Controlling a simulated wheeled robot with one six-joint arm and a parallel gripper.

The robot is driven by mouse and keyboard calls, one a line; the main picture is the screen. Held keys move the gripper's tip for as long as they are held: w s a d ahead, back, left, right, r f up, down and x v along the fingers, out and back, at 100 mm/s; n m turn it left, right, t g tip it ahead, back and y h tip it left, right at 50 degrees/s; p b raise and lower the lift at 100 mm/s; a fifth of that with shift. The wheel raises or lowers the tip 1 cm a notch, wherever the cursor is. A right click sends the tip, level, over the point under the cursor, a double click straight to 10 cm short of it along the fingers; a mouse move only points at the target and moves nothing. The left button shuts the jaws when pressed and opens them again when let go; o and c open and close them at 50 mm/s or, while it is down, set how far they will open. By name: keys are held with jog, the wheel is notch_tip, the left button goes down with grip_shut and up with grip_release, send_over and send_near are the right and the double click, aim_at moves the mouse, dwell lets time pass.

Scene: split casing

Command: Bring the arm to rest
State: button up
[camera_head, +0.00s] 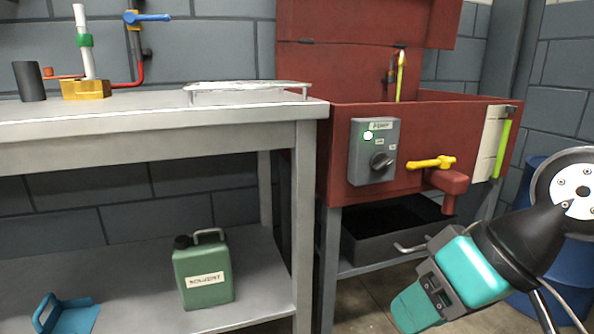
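My arm (520,245) comes in from the right edge, with a white-and-grey round joint and a black link. Its teal and dark end, my gripper (440,285), points down and to the left in front of the red washer's legs. It appears apart from the bench and the washer. The fingertips cannot be made out clearly, so I cannot tell whether it is open or shut, and no held thing shows.
A grey bench (150,125) stands left, with a wire rack (245,87) on top and a green solvent can (203,272) on its lower shelf. The red washer (345,130) carries a switch box (373,152) with a lit green lamp. A blue drum (540,185) stands behind my arm.

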jog(key=s+d+r+n+g+h+p, duration=0.1)
jog(key=s+r+n+g+h+p, duration=0.15)
jog(key=s, duration=0.25)
notch_tip(320, 180, up, 36)
jog(key=p, duration=3.6)
jog(key=shift+r, duration=0.15)
